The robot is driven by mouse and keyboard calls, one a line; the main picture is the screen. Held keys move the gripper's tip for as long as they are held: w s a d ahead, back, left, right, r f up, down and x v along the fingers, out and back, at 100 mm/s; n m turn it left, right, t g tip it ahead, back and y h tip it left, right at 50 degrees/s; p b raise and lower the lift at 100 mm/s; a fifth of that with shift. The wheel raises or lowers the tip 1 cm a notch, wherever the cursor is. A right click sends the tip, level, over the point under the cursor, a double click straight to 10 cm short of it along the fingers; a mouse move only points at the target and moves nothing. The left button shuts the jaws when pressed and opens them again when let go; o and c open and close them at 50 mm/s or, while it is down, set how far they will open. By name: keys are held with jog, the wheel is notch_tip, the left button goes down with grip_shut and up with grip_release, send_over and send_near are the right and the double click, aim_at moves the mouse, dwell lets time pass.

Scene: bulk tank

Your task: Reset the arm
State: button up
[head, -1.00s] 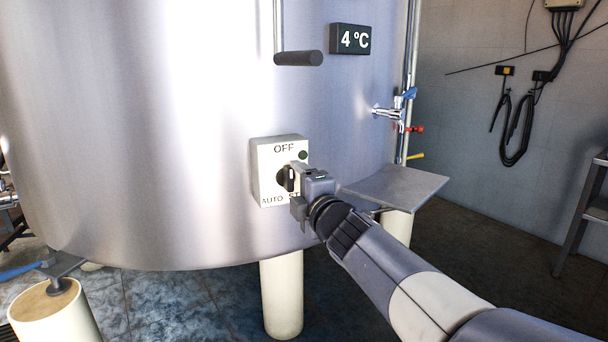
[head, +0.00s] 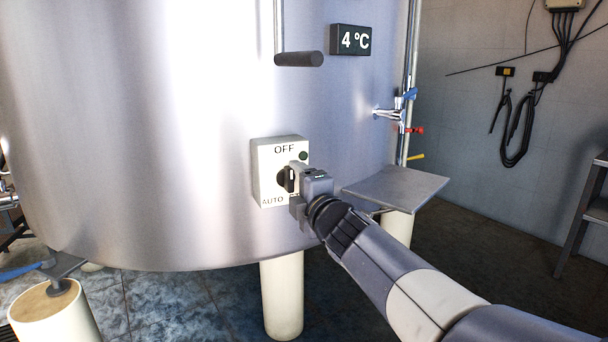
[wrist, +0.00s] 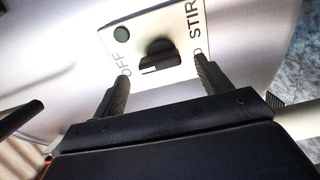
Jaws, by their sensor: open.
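My gripper (head: 297,182) is at the front of the white switch box (head: 262,158) on the tank, coming from the lower right. In the wrist view my gripper (wrist: 160,88) is open, with its two fingers apart and nothing held between them. The black knob (wrist: 160,56) shows ahead of the gap between the fingers, apart from both. In the head view the knob (head: 284,180) is partly hidden by my gripper. The box reads OFF at the top and AUTO at the lower left; my gripper covers most of STIR there, which shows in the wrist view.
The steel tank (head: 130,130) fills the left and middle. A grey shelf plate (head: 396,186) juts out right of my gripper. Above are a dark handle (head: 299,59) and a 4 °C display (head: 350,39). A tap (head: 388,112) is at the right.

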jog(key=p+v, duration=0.2)
jog(key=v, duration=0.7)
jog(key=b+x, duration=0.2)
jog(key=x, duration=0.9)
jog(key=shift+w+a+r, duration=0.1)
jog(key=shift+w, duration=0.2)
jog(key=m+p, duration=0.1)
jog(key=m, duration=0.2)
jog(key=shift+s+r+p, duration=0.1)
jog(key=shift+r+p, duration=0.05)
jog(key=shift+p, duration=0.25)
jog(key=m+p, duration=0.2)
jog(key=m, duration=0.2)
jog(key=shift+p, duration=0.3)
jog(key=m+p, duration=0.1)
jog(key=m, duration=0.1)
jog(key=m+p, duration=0.1)
jog(key=shift+d+m, duration=0.2)
jog(key=shift+m, duration=0.2)
jog(key=m+p, duration=0.6)
jog(key=shift+f+m, duration=0.25)
jog(key=shift+m, duration=0.05)
jog(key=shift+f+m+p, duration=0.1)
jog(key=shift+m+p, duration=0.8)
jog(key=shift+p, duration=0.1)
jog(key=shift+f, duration=0.1)
jog(key=shift+f+m, duration=0.15)
jog(key=shift+m, duration=0.15)
